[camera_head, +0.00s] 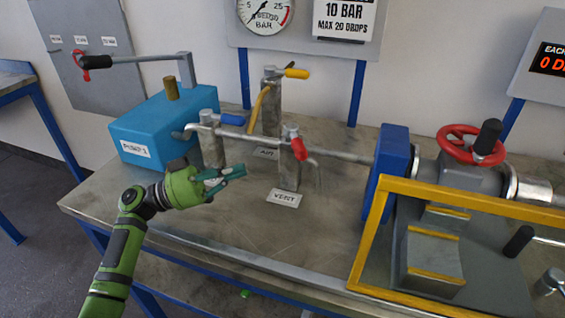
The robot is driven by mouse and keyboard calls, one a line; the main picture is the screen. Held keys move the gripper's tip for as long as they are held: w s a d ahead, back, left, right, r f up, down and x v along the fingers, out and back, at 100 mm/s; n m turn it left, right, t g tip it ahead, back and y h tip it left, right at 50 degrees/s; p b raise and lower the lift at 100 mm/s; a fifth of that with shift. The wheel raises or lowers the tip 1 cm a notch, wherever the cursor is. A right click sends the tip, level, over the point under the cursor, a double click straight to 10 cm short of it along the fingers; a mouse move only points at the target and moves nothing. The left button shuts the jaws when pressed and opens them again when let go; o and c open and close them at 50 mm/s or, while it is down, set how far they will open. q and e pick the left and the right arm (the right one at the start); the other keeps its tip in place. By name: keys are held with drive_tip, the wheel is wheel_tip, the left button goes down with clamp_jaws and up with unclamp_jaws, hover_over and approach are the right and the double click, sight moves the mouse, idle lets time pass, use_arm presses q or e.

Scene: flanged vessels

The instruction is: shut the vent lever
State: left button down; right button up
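The vent lever (302,150) has a red handle on top of a grey valve post (288,174). Its handle slants down and to the right, across the pipe line. A white plate reading VENT (284,198) lies in front of the post. My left gripper (243,171), green with teal fingers, is left of the vent post and apart from it, above the bench. Its fingers narrow together toward the tips, and it looks shut with nothing between them. My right gripper is not in view.
A blue-handled valve (232,120) and a yellow-handled valve (296,73) stand close to the vent post. A blue pump box (163,131) is at the left. A yellow frame (369,232) and a red handwheel (470,144) are at the right. The bench front (250,235) is clear.

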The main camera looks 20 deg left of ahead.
sight(297, 143)
use_arm(q)
drive_tip(key=w+d+r+t+p, duration=0.1)
drive_tip(key=w+d+p, duration=0.3)
drive_tip(key=d, duration=0.5)
drive_tip(key=shift+w+d+r+n+y, duration=0.2)
drive_tip(key=shift+r+n+y, duration=0.2)
drive_tip(key=shift+r, duration=0.3)
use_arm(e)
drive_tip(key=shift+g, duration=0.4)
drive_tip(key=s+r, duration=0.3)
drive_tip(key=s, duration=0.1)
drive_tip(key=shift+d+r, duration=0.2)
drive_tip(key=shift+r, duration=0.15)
